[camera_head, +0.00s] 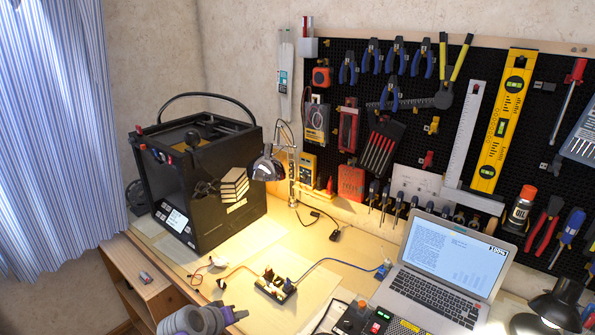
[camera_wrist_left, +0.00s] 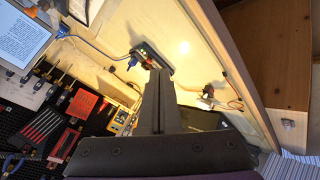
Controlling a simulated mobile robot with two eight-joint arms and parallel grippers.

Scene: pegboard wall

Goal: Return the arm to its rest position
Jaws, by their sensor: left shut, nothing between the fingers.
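My left gripper (camera_wrist_left: 158,80) shows in the left wrist view as dark fingers shut together with nothing between them. Beyond its tips in that view is a small black electronics board (camera_wrist_left: 152,56) on the workbench; whether they touch is hard to tell. In the head view, a grey and purple part of my left arm (camera_head: 192,321) shows at the bottom left, by the bench's front edge. The fingers are not clear there. My right gripper is in neither view.
The wooden workbench (camera_head: 305,245) holds a black 3D printer (camera_head: 228,190), a desk lamp (camera_head: 267,168), the board with wires (camera_head: 273,287) and a laptop (camera_head: 440,275). A pegboard (camera_head: 447,122) of tools hangs behind. A small item lies on a lower wooden cabinet (camera_head: 130,262) at left.

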